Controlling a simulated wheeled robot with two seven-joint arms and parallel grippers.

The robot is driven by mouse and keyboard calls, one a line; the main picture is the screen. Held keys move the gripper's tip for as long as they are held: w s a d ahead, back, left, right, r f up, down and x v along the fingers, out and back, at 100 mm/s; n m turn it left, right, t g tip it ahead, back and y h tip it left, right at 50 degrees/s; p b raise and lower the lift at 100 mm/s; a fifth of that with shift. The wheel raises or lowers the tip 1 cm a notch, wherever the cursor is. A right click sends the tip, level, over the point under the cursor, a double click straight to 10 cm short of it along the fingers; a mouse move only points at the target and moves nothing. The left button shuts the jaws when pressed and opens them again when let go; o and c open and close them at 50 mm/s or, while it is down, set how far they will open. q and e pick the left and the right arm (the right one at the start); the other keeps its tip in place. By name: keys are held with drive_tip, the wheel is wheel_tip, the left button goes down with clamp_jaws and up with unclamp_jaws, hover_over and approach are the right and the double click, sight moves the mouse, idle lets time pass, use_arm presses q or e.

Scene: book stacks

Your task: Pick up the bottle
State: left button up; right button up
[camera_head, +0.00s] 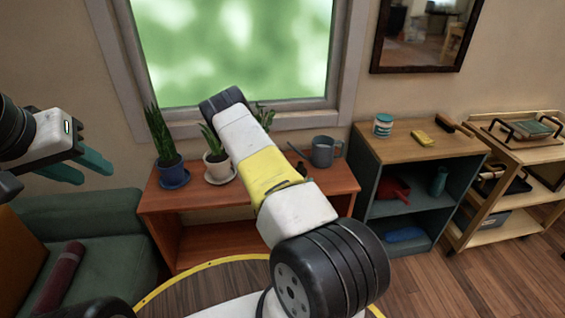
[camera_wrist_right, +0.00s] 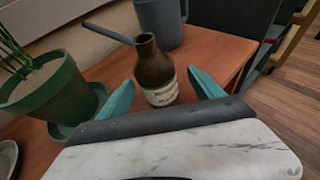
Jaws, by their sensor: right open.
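The bottle (camera_wrist_right: 154,68) is dark brown with a pale label and stands upright on the reddish wooden table (camera_wrist_right: 215,58). In the right wrist view it shows between the two teal fingers of my right gripper (camera_wrist_right: 163,95), which is open. In the head view my right arm covers that part of the table, and I cannot clearly make out the bottle or the right fingertips. My left gripper (camera_head: 88,170) is open and empty, above the green sofa at the left.
On the table, a grey watering can (camera_head: 323,151) stands behind the bottle, its spout pointing left. Potted plants stand to the left, one in a white pot (camera_head: 217,168) and one in a blue pot (camera_head: 172,172). A shelf (camera_head: 432,150) stands to the right.

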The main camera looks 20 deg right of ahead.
sight(303, 173)
drive_tip(key=x, duration=0.5)
drive_tip(key=shift+w+d+r, duration=0.1)
drive_tip(key=shift+w+d, duration=0.05)
drive_tip(key=shift+w, duration=0.15)
clamp_jaws()
